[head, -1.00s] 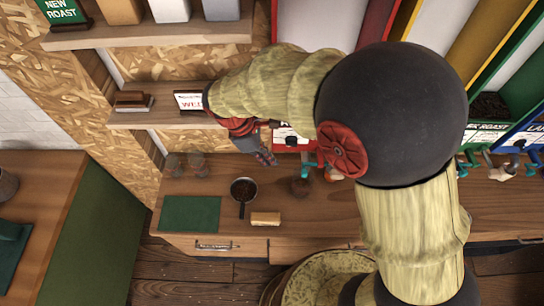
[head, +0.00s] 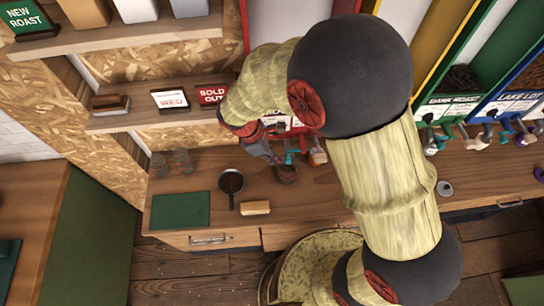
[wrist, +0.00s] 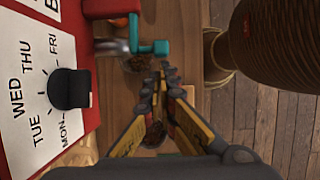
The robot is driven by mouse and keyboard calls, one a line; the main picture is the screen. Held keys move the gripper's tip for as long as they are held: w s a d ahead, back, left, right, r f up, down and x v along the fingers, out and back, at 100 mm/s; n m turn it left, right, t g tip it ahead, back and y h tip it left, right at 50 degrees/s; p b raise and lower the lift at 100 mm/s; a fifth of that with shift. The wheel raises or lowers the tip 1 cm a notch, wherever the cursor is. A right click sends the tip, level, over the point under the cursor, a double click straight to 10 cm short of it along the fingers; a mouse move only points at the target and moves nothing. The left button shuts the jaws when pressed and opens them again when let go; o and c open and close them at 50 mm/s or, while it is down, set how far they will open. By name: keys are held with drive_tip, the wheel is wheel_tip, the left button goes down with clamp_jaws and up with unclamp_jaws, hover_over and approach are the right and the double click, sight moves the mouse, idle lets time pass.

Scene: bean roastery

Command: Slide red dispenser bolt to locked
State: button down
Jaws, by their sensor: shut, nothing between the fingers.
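The red dispenser (wrist: 72,140) fills the left of the wrist view, its white day label (wrist: 25,75) and black dial knob (wrist: 70,88) facing me. A grey metal part with a teal handle (wrist: 150,47) sticks out from its lower front. The teal handle also shows in the head view (head: 291,152). I cannot tell which part is the bolt or its position. My gripper (wrist: 167,72) is shut and empty, its tips just below the teal handle in the wrist view. In the head view my gripper (head: 273,160) is beside the handle, partly hidden by my arm.
The wooden counter (head: 370,195) carries a pan of beans (head: 231,182), a tan block (head: 256,208) and a green mat (head: 181,211). Green (head: 440,110) and blue (head: 508,105) dispensers stand to the right. A shelf (head: 110,122) with signs is at the left.

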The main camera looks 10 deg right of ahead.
drive_tip(key=d, duration=0.4)
idle(0.4)
drive_tip(key=shift+a, duration=0.25)
approach(286, 157)
drive_tip(key=a, duration=0.4)
drive_tip(key=shift+r, duration=0.2)
